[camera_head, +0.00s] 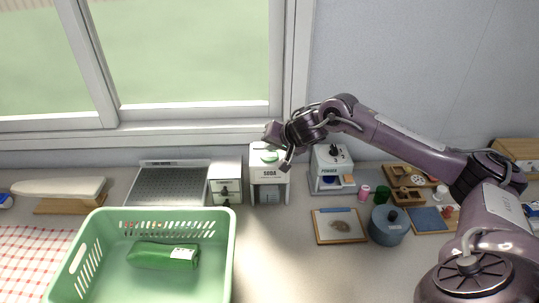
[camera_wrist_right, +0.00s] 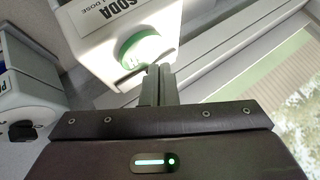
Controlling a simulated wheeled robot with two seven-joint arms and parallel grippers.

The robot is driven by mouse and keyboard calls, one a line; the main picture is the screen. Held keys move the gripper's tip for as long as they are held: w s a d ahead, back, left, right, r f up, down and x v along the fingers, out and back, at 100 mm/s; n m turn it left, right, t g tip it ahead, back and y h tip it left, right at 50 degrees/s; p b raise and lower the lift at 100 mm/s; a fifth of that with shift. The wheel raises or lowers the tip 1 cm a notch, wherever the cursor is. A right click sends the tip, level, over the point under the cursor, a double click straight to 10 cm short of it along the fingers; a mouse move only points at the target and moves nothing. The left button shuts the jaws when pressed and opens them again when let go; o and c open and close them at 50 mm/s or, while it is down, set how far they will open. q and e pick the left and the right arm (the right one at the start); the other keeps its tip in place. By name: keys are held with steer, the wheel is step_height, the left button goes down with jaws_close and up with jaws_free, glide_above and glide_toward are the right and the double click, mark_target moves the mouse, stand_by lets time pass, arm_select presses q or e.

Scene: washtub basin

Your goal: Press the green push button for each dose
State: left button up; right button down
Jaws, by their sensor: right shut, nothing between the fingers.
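The white soda dispenser (camera_head: 269,178) stands against the wall below the window frame and is labelled SODA. Its round green push button (camera_head: 264,156) is on top. The button also shows large in the right wrist view (camera_wrist_right: 143,48), above the fingertips. My right gripper (camera_head: 286,164) is shut and empty, close to the dispenser's top. In the right wrist view its fingers (camera_wrist_right: 158,72) end at the lower edge of the button; I cannot tell whether they touch it. My left gripper is out of view.
A white powder dispenser (camera_head: 331,168) with a black knob stands to the right, and a small white box (camera_head: 226,184) to the left. A green basket (camera_head: 228,250) holds a green pack (camera_head: 150,254). A blue-grey lidded pot (camera_head: 386,226) and a framed board (camera_head: 339,228) lie at right.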

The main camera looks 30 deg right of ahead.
mark_target(272, 157)
steer(key=shift+f, duration=0.15)
steer(key=shift+f, duration=0.25)
steer(key=shift+f, duration=0.55)
stand_by(1.0)
steer(key=shift+r+p, duration=0.95)
steer(key=shift+p, duration=0.15)
step_height(272, 157, up, 5)
steer(key=p, duration=0.5)
steer(key=shift+r+p, duration=0.1)
steer(key=shift+p, duration=0.3)
